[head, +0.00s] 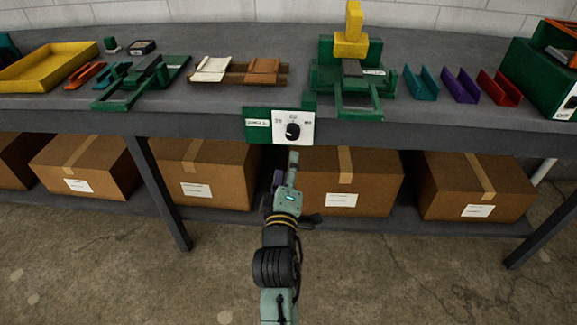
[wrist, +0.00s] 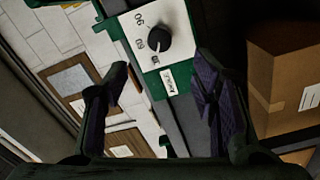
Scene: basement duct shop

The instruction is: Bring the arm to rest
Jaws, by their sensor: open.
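My arm reaches up from the bottom of the head view, and my gripper (head: 293,158) is just below the dial panel on the bench's front edge. In the wrist view my gripper (wrist: 163,66) is open, with its two dark fingers wide apart and nothing between them. The panel has a white plate (head: 308,127) with a black knob (head: 293,131) and a green labelled part (head: 258,124). The knob also shows in the wrist view (wrist: 158,39), beyond the fingertips and apparently clear of them. Its exact setting is too small to read.
The grey bench (head: 215,122) holds a yellow tray (head: 50,66), a green press-like fixture (head: 325,75), and teal (head: 421,84), purple (head: 460,88) and red (head: 499,90) channels. Cardboard boxes (head: 345,183) fill the shelf below. The concrete floor (head: 140,275) in front is clear.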

